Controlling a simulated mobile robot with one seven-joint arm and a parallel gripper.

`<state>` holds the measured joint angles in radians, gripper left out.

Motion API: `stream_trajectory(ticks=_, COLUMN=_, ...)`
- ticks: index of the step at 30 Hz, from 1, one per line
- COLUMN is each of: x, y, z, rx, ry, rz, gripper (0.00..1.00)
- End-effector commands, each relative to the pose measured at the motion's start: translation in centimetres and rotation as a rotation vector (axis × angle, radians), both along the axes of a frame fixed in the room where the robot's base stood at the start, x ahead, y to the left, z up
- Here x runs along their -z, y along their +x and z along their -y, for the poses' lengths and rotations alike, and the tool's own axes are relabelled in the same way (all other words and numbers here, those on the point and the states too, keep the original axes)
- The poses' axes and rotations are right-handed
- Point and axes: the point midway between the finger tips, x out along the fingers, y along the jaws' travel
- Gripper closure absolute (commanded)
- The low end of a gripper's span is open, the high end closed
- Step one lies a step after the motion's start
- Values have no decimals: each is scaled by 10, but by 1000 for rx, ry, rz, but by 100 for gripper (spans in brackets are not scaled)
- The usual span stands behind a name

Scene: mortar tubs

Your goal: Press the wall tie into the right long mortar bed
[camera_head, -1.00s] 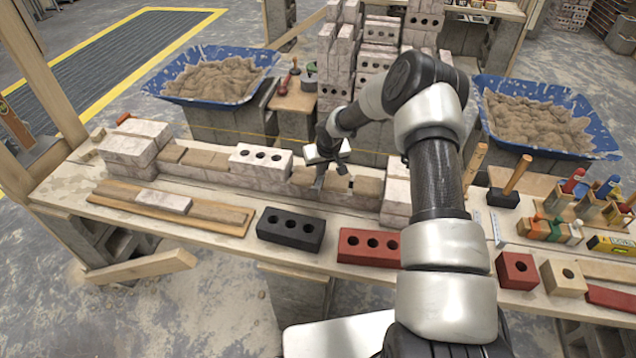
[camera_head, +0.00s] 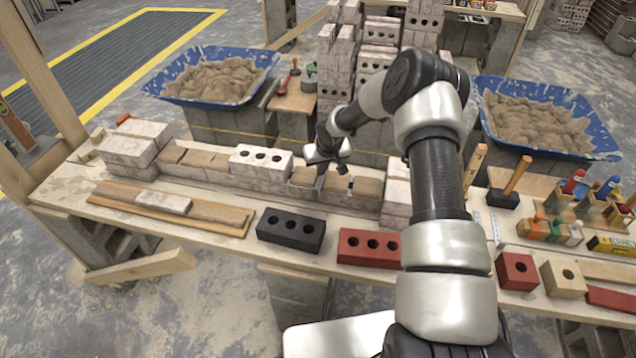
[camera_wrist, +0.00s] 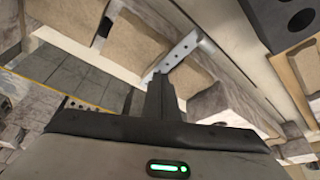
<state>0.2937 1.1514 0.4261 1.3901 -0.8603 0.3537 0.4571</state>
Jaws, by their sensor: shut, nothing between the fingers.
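The wall tie, a perforated metal strip (camera_wrist: 181,50), lies across the top of the wall in the wrist view, between two tan mortar beds. One mortar bed (camera_wrist: 141,38) is on its left in that view and another (camera_wrist: 190,80) on its right. In the head view, a long mortar bed (camera_head: 368,188) lies right of my gripper, beside the pale end bricks. My gripper (camera_wrist: 160,82) is shut and empty, with its fingertips at the near end of the strip. I cannot tell whether they touch it. In the head view my gripper (camera_head: 320,180) points down over the wall.
A white three-hole brick (camera_head: 260,160) sits on the wall left of my gripper. A black brick (camera_head: 290,228) and a red brick (camera_head: 368,246) stand in front. Blue mortar tubs (camera_head: 215,77) (camera_head: 540,118) flank the brick stack behind.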

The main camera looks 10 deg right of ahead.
Motion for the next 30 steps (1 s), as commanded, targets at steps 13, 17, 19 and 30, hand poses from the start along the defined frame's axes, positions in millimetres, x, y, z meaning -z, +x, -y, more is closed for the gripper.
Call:
stream_trajectory(ticks=13, x=-41, y=1, z=0, rx=-1, ry=0, rz=4, gripper=100)
stream_trajectory(ticks=17, x=-51, y=1, z=0, rx=1, ry=1, rz=3, gripper=100)
stream_trajectory(ticks=19, x=-57, y=1, z=0, rx=0, ry=1, rz=4, gripper=100)
stream_trajectory(ticks=30, x=-82, y=1, z=0, rx=0, ry=0, rz=2, gripper=100)
